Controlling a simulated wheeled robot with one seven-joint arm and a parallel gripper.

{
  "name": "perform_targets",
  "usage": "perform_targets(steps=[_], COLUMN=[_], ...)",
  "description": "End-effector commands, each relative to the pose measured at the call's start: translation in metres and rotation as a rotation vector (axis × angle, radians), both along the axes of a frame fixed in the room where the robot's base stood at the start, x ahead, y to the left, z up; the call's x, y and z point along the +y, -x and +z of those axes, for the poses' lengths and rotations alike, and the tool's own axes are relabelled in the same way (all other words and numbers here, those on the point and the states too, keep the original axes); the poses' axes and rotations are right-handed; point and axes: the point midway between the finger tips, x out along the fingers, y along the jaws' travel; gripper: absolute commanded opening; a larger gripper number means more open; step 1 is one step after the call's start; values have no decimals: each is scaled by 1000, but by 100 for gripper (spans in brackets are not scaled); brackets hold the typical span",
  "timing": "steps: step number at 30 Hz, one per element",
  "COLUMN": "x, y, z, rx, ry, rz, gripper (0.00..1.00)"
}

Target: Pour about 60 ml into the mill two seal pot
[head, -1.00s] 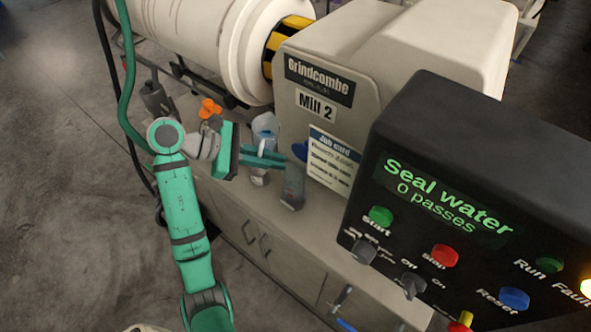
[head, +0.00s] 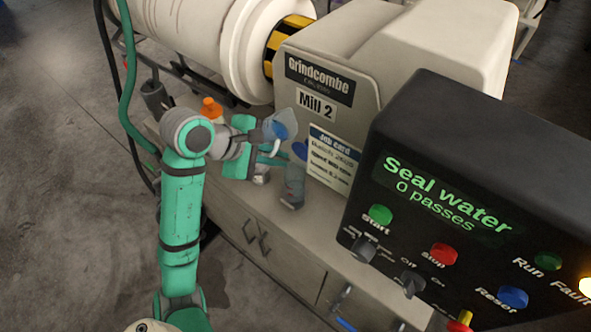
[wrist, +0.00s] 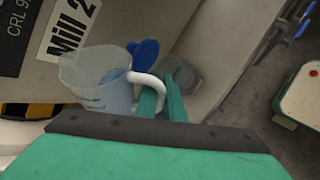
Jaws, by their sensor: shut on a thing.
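My gripper (head: 262,157) is shut on the white handle of a clear jug (head: 284,120). In the wrist view, the jug (wrist: 105,85) holds pale bluish liquid, its handle between my fingers (wrist: 163,100). In the head view it is raised above the bench and looks somewhat tilted. A clear, greyish pot (head: 292,186), likely the seal pot, stands on the bench right of and below the jug. A blue lid (head: 300,151) is beside its top; the lid also shows in the wrist view (wrist: 145,52). No pouring stream is visible.
The Mill 2 housing (head: 322,95) with a job card (head: 331,157) stands behind the pot. The black control box (head: 470,190) fills the right and reads "Seal water 0 passes". An orange-topped item (head: 212,108) stands behind my wrist. A green hose (head: 128,85) hangs at left.

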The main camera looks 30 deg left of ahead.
Motion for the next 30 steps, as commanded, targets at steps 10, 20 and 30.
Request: perform_targets(steps=[10, 20, 30], x=[6, 10, 12], y=[0, 1, 1], z=[-7, -11, -9], rx=[-10, -15, -19], ry=[-100, -156, -191], rz=[4, 4, 6], gripper=[0, 0, 0])
